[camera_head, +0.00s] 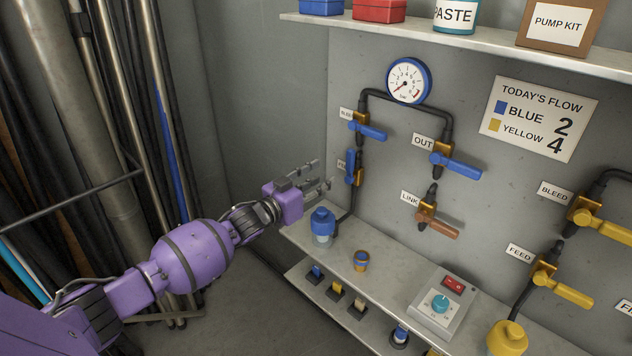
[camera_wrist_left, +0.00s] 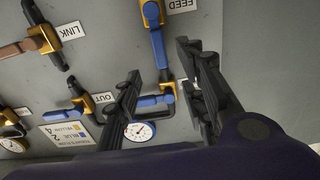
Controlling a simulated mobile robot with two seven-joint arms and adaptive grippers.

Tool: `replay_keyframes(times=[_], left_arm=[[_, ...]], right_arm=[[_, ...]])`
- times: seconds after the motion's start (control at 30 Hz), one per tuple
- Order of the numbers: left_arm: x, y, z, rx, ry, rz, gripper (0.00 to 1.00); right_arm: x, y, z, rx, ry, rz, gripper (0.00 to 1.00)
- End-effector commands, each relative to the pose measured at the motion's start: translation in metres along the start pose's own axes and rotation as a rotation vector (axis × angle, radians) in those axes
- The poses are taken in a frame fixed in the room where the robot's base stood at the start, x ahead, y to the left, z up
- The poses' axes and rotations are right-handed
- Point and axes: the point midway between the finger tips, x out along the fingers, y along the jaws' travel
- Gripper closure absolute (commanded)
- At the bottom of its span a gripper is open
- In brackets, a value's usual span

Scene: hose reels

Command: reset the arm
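My left arm is purple and reaches in from the left in the head view. Its left gripper (camera_head: 324,178) is open and empty, left of the blue feed valve (camera_head: 353,167) and above the blue-capped bottle (camera_head: 322,222). The left wrist view is turned over. There the open fingers of the left gripper (camera_wrist_left: 158,60) stand apart on either side of blue valve parts (camera_wrist_left: 158,45), with no visible grip on them. My right gripper is not in view.
The wall holds a pressure gauge (camera_head: 409,81), the OUT valve (camera_head: 455,163), the LINK valve (camera_head: 437,222) and yellow valves (camera_head: 562,285). A sign (camera_head: 538,117) reads blue 2, yellow 4. Poles (camera_head: 95,110) crowd the left.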

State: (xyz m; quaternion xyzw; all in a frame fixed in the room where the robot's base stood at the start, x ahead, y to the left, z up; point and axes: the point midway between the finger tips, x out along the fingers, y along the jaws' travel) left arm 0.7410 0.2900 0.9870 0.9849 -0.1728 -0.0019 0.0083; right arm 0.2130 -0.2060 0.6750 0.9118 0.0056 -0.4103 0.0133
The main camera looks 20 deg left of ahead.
Motion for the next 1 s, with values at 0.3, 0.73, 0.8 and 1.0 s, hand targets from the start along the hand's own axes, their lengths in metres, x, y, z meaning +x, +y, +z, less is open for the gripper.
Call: replay_keyframes(times=[0.3, 0.73, 0.8, 1.0], left_arm=[[-0.014, 0.000, 0.000, 0.000, 0.000, 0.000, 0.62], [-0.013, -0.002, 0.002, 0.035, -0.009, -0.007, 0.62], [-0.012, -0.001, 0.004, 0.110, -0.032, -0.017, 0.62], [-0.044, 0.057, 0.065, 0.247, -0.157, -0.029, 0.62]], right_arm=[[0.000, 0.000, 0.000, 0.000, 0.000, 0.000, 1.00], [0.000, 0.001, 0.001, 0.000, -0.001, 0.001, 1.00], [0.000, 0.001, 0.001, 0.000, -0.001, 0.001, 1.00], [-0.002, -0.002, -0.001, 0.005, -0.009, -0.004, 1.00]])
